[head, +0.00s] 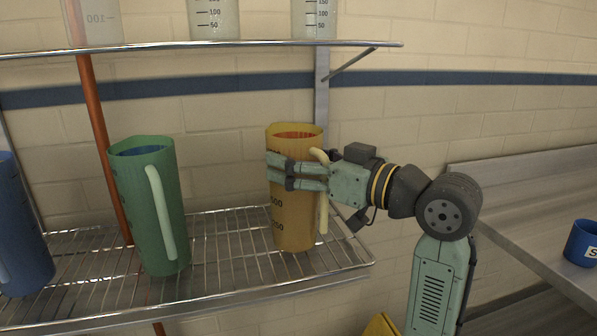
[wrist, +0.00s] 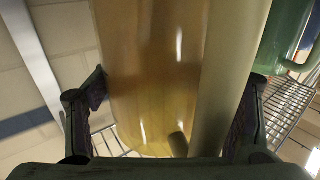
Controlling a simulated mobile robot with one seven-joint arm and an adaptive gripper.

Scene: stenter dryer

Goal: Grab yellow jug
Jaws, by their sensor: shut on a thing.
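The yellow jug (head: 294,215) stands upright at the right end of the wire shelf in the head view, its pale handle on its right side. My gripper (head: 285,172) reaches it from the right, with its fingers around the upper body of the jug. In the wrist view the yellow jug (wrist: 150,75) fills the middle, with its handle (wrist: 228,75) toward me. The fingers of my gripper (wrist: 168,118) lie on either side of the jug and handle, shut on them. Whether the jug's base touches the shelf is hard to tell.
A green jug (head: 150,215) stands left of the yellow one on the wire shelf (head: 215,285), with a blue jug (head: 20,235) at the far left. Clear measuring jugs (head: 214,18) stand on the upper shelf (head: 180,45). A metal table (head: 525,215) at right holds a blue mug (head: 582,243).

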